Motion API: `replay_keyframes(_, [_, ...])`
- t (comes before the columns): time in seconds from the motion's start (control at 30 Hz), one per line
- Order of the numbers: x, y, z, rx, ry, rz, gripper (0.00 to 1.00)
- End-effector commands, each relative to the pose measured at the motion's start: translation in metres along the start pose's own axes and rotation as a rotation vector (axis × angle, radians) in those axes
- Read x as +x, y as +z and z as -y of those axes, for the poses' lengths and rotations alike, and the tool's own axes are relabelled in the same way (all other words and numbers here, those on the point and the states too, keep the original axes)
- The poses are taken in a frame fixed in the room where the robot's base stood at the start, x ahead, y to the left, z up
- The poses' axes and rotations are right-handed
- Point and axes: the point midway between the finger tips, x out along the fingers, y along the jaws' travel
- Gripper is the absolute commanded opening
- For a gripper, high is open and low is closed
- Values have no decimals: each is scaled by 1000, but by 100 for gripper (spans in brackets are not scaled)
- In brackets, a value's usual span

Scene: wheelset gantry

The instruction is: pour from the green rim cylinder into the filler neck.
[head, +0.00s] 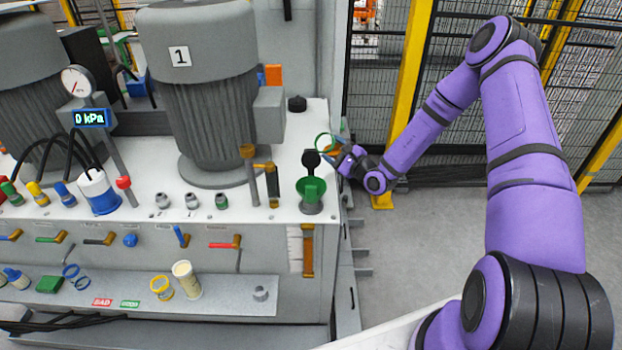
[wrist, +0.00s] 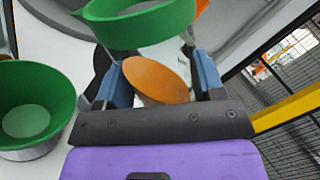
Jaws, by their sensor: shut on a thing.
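The green rim cylinder (head: 323,141) is clear-walled, between my jaws above the deck's right end. In the wrist view its green rim (wrist: 140,27) is at the top, and an orange-brown surface shows inside below it. My gripper (head: 342,159) is shut on the cylinder; in the wrist view its blue fingers (wrist: 163,80) sit on either side. The filler neck (head: 311,188) carries a green funnel, in front of and slightly left of the cylinder. Its funnel (wrist: 35,108) is at the left of the wrist view, apart from the cylinder. No stream is visible.
A black round cap (head: 311,160) stands upright just behind the funnel. Brass-topped posts (head: 271,185) and a large grey motor (head: 205,90) stand to the left. A yellow post (head: 408,90) and mesh fence are at the right. Floor right of the bench is clear.

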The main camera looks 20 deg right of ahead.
Motion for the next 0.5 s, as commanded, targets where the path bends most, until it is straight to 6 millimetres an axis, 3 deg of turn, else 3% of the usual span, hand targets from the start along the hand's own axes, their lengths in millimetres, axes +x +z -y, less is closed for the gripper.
replay_keyframes(0.27, [0,1,2,79,0,-13,27])
replay_keyframes(0.5, [2,-2,13,259,1,-41,27])
